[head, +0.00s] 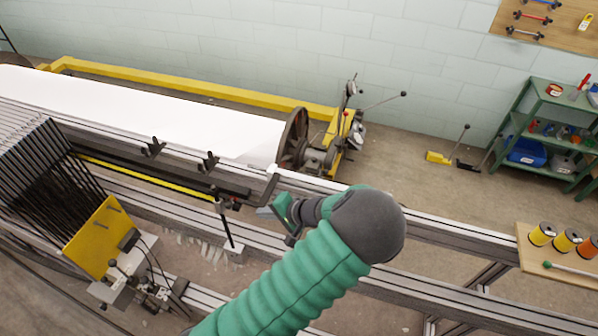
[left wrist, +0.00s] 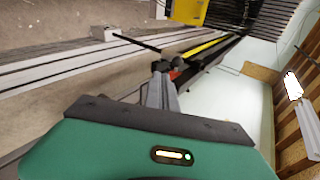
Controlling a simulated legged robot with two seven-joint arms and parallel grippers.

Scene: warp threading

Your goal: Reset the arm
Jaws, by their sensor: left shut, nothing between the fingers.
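My left arm, in a green ribbed sleeve, comes up from the bottom of the head view. My left gripper (head: 266,211) points left, close to the end of the loom's dark bar and a small upright black rod (head: 223,220). In the left wrist view the fingers (left wrist: 160,88) are together, with nothing between them. I cannot tell whether the gripper touches the loom. My right gripper is in neither view.
The loom has metal rails (head: 450,232), a white warp roll (head: 140,118) and a black comb-like rack with a yellow plate (head: 97,240). Spools (head: 567,240) stand on a board at the right. A green shelf (head: 520,120) stands by the wall. Floor between is open.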

